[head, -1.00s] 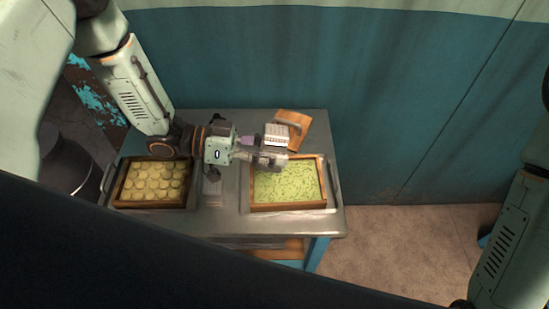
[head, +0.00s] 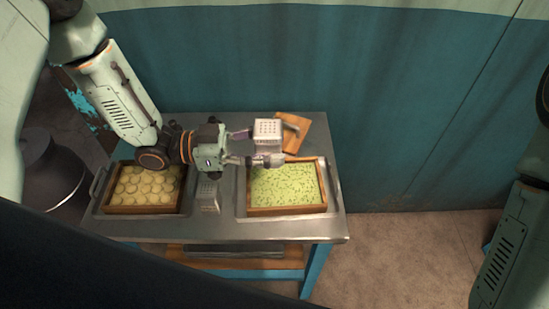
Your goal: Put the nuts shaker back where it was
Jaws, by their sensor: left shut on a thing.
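My left gripper (head: 260,148) is shut on the nuts shaker (head: 268,131), a pale metal box with a perforated top. It holds the shaker above the back of the table, behind the right tray; the shaker's lower part is partly hidden by the fingers. A second perforated metal shaker (head: 208,196) stands on the table between the two trays. My right gripper is out of view; only part of my right arm shows at the right edge.
A metal table (head: 225,228) carries a left tray with round pale pieces (head: 145,209) and a right tray with green-specked filling (head: 288,211). A wooden board (head: 301,136) with a metal piece lies at the back right. A blue wall (head: 400,110) rises behind.

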